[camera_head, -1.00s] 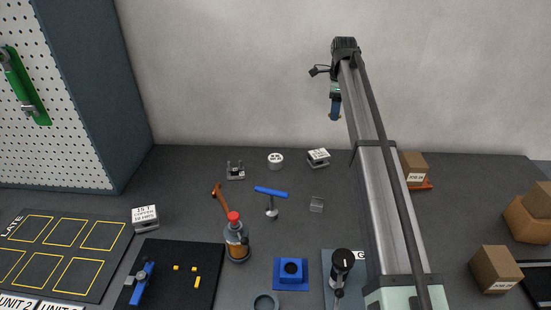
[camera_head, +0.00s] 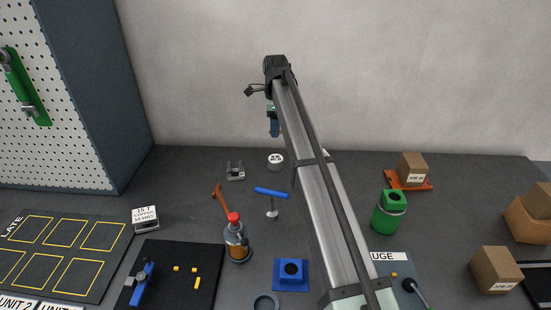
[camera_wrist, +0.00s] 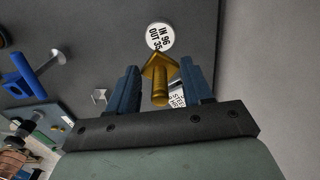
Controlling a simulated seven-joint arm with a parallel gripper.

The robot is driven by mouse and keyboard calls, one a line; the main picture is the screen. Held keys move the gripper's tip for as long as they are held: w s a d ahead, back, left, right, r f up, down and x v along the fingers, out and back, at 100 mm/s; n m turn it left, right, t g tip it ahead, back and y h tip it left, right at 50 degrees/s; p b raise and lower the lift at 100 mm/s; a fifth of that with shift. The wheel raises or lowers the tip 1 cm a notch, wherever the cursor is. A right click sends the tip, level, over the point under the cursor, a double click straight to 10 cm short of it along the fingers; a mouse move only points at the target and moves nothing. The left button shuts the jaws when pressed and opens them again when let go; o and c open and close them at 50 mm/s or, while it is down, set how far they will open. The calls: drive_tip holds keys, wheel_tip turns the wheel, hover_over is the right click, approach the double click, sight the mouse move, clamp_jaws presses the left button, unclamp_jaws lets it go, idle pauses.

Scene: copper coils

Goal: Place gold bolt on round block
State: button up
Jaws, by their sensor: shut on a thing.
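My gripper (camera_head: 274,127) is high above the back of the table, near the wall. In the wrist view, its two blue fingers (camera_wrist: 160,76) are shut on the gold bolt (camera_wrist: 160,92), with the bolt's wide head away from the palm. The bolt cannot be made out in the head view. The round block (camera_head: 276,161), white with dark lettering on top, stands on the table below my gripper. In the wrist view the round block (camera_wrist: 160,37) shows just beyond the bolt head, clear of the fingers and partly covered by the bolt.
A grey bracket (camera_head: 235,171) stands left of the round block. A blue-handled tool (camera_head: 271,194), a hammer (camera_head: 220,197) and a red-capped bottle (camera_head: 237,240) are nearer. A green can (camera_head: 389,211) stands right of my arm. My arm hides some table right of the round block.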

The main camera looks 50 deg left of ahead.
sight(276, 158)
drive_tip(key=shift+f, duration=5.15)
drive_tip(key=shift+f, duration=0.2)
drive_tip(key=o, duration=1.1)
drive_tip(key=shift+o, duration=0.2)
wheel_tip(276, 158, up, 12)
drive_tip(key=shift+r, duration=0.2)
